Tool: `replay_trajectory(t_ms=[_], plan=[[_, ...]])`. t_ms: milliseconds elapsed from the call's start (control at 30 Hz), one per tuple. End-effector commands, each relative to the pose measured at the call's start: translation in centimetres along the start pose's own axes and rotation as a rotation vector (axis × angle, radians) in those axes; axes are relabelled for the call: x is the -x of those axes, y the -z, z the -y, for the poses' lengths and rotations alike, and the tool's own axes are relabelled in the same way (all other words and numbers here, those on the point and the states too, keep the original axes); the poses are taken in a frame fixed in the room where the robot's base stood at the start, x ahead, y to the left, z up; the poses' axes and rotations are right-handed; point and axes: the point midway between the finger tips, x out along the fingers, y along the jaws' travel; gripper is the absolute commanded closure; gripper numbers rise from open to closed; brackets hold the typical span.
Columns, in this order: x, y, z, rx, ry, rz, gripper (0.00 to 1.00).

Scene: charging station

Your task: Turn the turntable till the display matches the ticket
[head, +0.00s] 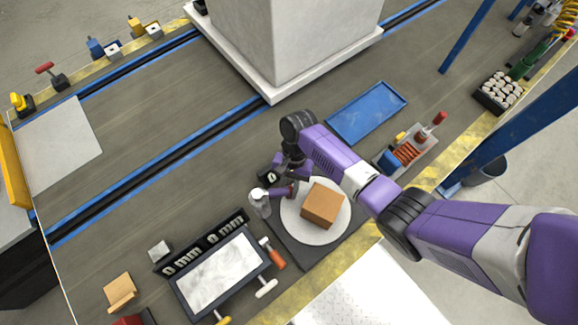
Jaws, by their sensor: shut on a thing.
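The turntable (293,230) is a round white disc on a dark square base, at the lower middle of the head view. A brown box (323,206) sits on it. My gripper (288,192) is at the disc's upper left rim, shut on a small part there that its fingers mostly hide. A display (205,243) left of the turntable reads "0 mm 0 mm". A small dark panel with a "0" (271,177) shows beside my gripper. A dark-framed board with a white marbled sheet (218,272) lies below the display. I cannot tell which thing is the ticket.
A small silvery object (260,203) stands close left of the turntable. An orange-handled tool (273,254) lies near its base. A blue tray (367,112) lies behind. A brown block (120,292) is at lower left. A large pale column (290,40) stands at the back.

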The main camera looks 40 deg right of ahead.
Motion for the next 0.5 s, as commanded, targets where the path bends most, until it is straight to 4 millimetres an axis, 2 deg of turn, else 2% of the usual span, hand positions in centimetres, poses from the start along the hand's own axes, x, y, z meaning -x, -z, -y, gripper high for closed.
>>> replay_trajectory(t_ms=[500], plan=[[-0.9,-2.4,0.2,0.235,-0.101,0.002,1.0]])
